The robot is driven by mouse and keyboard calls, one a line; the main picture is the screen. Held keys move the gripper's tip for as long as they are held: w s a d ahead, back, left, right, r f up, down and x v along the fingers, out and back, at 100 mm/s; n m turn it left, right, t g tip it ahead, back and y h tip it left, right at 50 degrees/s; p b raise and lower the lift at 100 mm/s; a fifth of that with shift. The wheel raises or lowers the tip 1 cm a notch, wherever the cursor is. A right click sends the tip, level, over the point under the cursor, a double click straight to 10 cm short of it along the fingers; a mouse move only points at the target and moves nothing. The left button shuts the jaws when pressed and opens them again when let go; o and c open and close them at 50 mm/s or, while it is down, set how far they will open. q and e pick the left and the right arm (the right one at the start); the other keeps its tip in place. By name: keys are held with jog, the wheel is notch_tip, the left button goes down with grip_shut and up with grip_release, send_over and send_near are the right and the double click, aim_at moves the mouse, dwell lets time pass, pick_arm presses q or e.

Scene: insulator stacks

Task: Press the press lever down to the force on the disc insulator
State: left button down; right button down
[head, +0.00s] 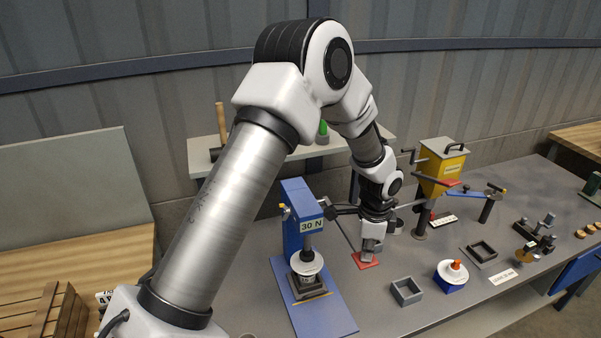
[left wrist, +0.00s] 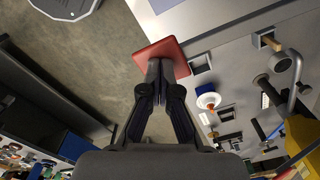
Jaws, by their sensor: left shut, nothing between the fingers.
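The blue press (head: 294,225) with its "30 N" label stands on the bench in the head view. A white disc insulator (head: 307,262) sits under its ram on a dark square fixture (head: 309,292). The press lever (head: 343,234) is a thin dark rod slanting down to the right from the press head to a red square pad (head: 360,263). My left gripper (head: 367,257) is shut, empty, and points down at the pad. In the left wrist view its fingertips (left wrist: 160,66) overlap the red pad (left wrist: 150,52); whether they touch is hard to tell. My right gripper is not in view.
A grey square frame (head: 407,292) and a second white disc on a blue base (head: 450,284) stand right of the pad. A yellow hopper device (head: 440,170) stands behind. A shelf with a mallet (head: 221,130) is at the back. Bare bench lies in front of the frame.

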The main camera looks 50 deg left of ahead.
pick_arm(q)
jog(key=shift+f, duration=0.5)
jog(key=shift+r, duration=0.1)
dwell(0.4)
jog(key=shift+w+r, duration=0.1)
jog(key=shift+r, duration=2.3)
notch_tip(320, 180, up, 9)
